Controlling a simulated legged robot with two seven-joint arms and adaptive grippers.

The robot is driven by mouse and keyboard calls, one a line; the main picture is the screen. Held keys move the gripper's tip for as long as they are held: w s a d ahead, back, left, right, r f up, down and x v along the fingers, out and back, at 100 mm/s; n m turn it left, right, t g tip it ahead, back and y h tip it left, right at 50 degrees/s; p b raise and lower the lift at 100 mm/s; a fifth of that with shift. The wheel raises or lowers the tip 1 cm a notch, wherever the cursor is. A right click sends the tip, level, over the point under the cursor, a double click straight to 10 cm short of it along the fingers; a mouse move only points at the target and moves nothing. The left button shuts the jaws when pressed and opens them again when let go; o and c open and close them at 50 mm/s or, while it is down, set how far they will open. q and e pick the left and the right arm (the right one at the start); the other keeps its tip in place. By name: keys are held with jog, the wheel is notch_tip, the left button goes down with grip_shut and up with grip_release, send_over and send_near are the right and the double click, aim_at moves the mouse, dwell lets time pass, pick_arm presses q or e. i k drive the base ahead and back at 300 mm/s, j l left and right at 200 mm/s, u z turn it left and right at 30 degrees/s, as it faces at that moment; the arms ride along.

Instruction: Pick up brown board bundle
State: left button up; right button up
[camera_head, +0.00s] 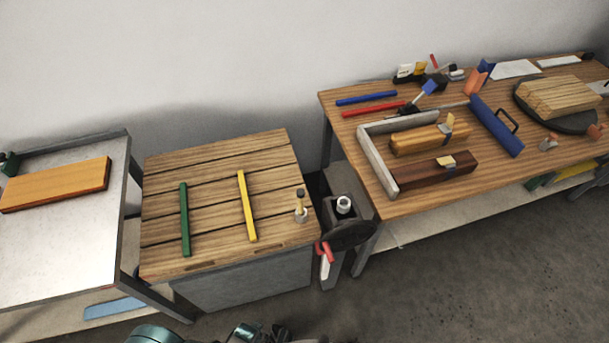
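A dark brown board bundle (418,181) lies on the wooden table at the right, with a small tan tag or clip on top of it. A lighter, orange-brown bundle (415,141) with a similar tag lies just behind it. A grey L-shaped frame (378,158) borders both bundles on the left and back. Nothing grips the dark bundle. Teal and dark parts, probably mine, show at the bottom edge, but I can make out no gripper fingers.
The right table (440,208) also holds a blue bar with a handle (494,124), a pale wood stack (557,95) on a dark disc, and rods. A slatted crate top (215,205) carries green and yellow bars. A metal-topped table (65,245) bears an orange board (55,184).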

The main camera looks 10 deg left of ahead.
aim_at(412, 176)
jog(key=u, duration=1.25)
jog(key=z, duration=2)
jog(key=i+l+u, duration=0.1)
jog(key=i+l, duration=0.2)
jog(key=i+l+u, duration=0.15)
jog(key=i+l, duration=0.15)
jog(key=l, duration=0.15)
